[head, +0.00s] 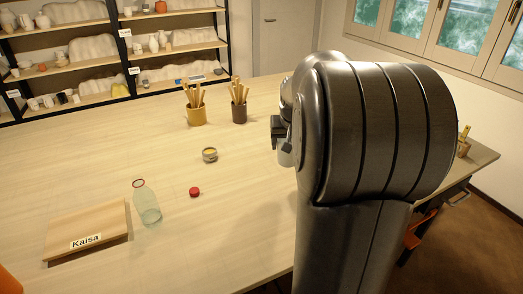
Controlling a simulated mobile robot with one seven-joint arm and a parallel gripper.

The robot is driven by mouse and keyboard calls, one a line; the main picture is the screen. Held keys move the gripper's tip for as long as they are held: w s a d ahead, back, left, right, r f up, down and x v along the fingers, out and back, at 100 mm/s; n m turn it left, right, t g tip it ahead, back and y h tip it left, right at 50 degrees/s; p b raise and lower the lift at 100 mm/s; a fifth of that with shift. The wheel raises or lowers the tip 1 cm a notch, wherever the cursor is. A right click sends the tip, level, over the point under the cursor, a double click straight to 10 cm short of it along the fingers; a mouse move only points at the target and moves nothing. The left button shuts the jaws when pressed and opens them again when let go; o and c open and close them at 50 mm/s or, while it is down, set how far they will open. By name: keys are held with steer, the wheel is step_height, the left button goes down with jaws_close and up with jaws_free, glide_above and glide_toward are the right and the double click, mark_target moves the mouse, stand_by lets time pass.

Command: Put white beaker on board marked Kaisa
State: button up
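The wooden board (108,222) with a white label reading Kaisa lies on the table at the left front. Its top is bare. My gripper (281,133) shows only in part at the left edge of my large grey arm link, over the table right of the middle. A pale, rounded piece (285,155) shows just below its dark part. I cannot tell whether this is the white beaker or part of my gripper. The fingertips are hidden, so open or shut does not show. No white beaker stands clearly on the visible table.
A clear bottle (147,205) stands close right of the board, with a red cap (195,192) beyond it. A small tin (209,155), an ochre pot (196,115) and a brown pot (239,112) stand farther back. Shelves (60,70) with pale vessels are behind. My arm hides the table's right.

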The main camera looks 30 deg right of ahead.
steer(key=shift+s+d+r, duration=0.25)
steer(key=shift+r, duration=0.15)
step_height(320, 180, up, 7)
steer(key=w+a+n+y, duration=0.1)
steer(key=w+a+n, duration=0.25)
steer(key=a, duration=0.45)
steer(key=w+a+n+y, duration=0.1)
steer(key=w+a+n, duration=0.1)
steer(key=w+a, duration=0.5)
steer(key=n+g+y, duration=0.1)
steer(key=n+y, duration=0.2)
steer(key=n, duration=0.5)
glide_above(85, 225)
step_height(85, 225, down, 12)
steer(key=shift+w+f, duration=0.1)
steer(key=shift+f, duration=1.75)
steer(key=shift+f, duration=0.2)
